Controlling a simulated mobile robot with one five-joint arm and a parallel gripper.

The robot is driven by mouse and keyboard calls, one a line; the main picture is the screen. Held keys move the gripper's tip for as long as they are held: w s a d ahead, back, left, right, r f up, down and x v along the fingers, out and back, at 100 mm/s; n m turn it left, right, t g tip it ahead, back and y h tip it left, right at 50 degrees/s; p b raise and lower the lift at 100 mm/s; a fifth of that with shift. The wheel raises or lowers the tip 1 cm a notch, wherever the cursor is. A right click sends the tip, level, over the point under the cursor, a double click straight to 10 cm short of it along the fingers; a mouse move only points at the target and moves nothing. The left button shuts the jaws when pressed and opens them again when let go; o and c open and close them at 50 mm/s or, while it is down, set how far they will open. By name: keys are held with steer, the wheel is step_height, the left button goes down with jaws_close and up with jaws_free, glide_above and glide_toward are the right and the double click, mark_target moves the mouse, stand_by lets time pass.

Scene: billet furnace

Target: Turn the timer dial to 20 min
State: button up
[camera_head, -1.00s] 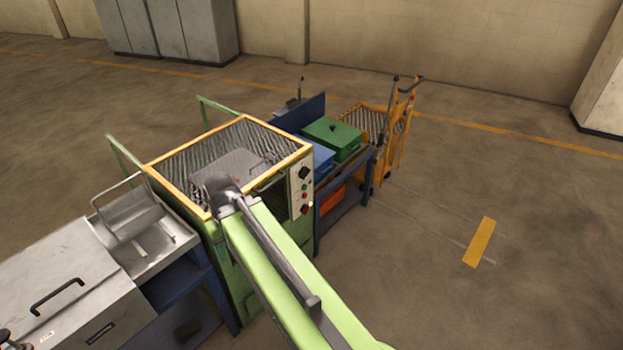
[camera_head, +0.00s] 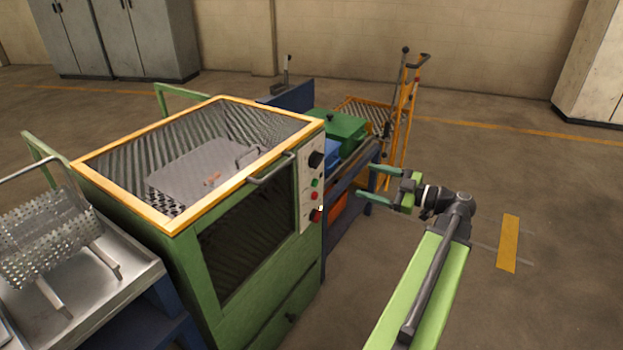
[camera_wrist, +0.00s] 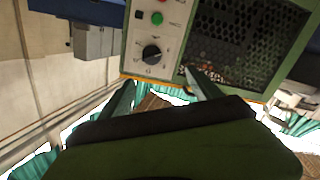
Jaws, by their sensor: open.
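The timer dial (camera_head: 316,159) is a round black knob at the top of the pale control panel (camera_head: 306,190) on the green machine. In the wrist view the dial (camera_wrist: 152,53) appears with marks around it, just beyond the fingertips; its setting is too small to read. My gripper (camera_head: 365,183) is open and empty, right of the panel, fingers pointing towards it. It is clear of the dial. In the wrist view my gripper's (camera_wrist: 158,78) two fingers stand apart, with the dial showing roughly between and beyond their tips.
Below the dial are a green button (camera_head: 314,183) and a red-and-black switch (camera_head: 316,215). The machine's handle (camera_head: 272,170) sticks out left of the panel. A blue bench with a green box (camera_head: 340,128) stands behind. An orange trolley (camera_head: 403,120) is farther back. Floor at right is clear.

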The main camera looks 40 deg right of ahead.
steer(key=s+d, duration=0.1)
steer(key=d, duration=0.1)
glide_toward(321, 161)
steer(key=shift+t+h, duration=0.3)
steer(key=shift+t, duration=0.1)
steer(key=x, duration=0.8)
steer(key=shift+w+a+f, duration=0.15)
steer(key=shift+a+f, duration=0.1)
steer(key=shift+a, duration=0.1)
steer(key=c, duration=1.4)
